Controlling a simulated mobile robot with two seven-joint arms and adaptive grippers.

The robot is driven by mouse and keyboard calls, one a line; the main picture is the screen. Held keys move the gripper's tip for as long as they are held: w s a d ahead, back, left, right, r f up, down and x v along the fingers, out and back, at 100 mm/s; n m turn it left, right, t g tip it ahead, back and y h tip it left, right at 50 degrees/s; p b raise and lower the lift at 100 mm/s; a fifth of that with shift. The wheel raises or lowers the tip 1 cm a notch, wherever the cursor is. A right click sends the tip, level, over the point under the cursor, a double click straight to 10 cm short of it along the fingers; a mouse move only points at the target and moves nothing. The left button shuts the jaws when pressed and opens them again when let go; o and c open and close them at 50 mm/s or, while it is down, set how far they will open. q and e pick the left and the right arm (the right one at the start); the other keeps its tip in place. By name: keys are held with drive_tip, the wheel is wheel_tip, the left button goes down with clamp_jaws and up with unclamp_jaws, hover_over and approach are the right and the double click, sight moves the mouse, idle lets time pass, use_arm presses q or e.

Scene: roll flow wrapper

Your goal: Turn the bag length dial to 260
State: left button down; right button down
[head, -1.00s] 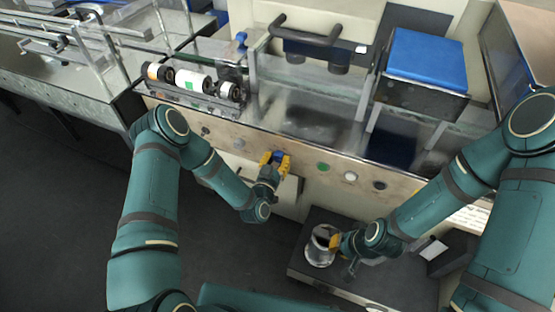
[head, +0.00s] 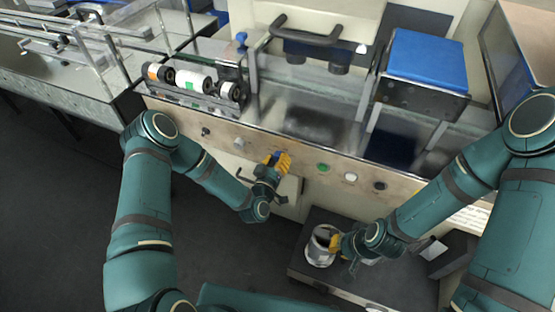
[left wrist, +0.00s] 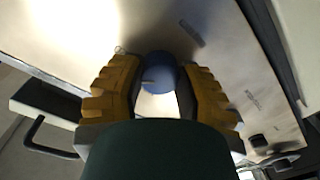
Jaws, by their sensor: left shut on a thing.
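The bag length dial looks to be the blue round knob (left wrist: 160,72) with a pale mark on its face, in the left wrist view. It sits on the front panel (head: 225,133) of the machine, and in the head view only a bit of blue shows between the fingers. My left gripper (head: 276,160) is shut on the knob, with a yellow finger on each side in the left wrist view (left wrist: 160,68). No scale or number can be read. My right gripper (head: 336,244) is at the rim of a metal cup; whether it grips it is unclear.
The metal cup (head: 318,249) stands on a dark low platform (head: 360,288). A green button (head: 323,167), a white button (head: 350,177) and a dark knob (head: 380,186) lie right of the dial. A drawer-like box with a black handle (left wrist: 45,135) is below the panel.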

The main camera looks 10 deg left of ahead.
use_arm(q)
drive_tip(key=shift+d+n, duration=0.1)
drive_tip(key=shift+n, duration=2)
drive_tip(key=c, duration=0.5)
unclamp_jaws()
drive_tip(key=shift+c, duration=0.2)
drive_tip(key=s+a, duration=0.2)
drive_tip(key=s, duration=1)
drive_tip(key=shift+r, duration=0.3)
drive_tip(key=shift+d, duration=0.15)
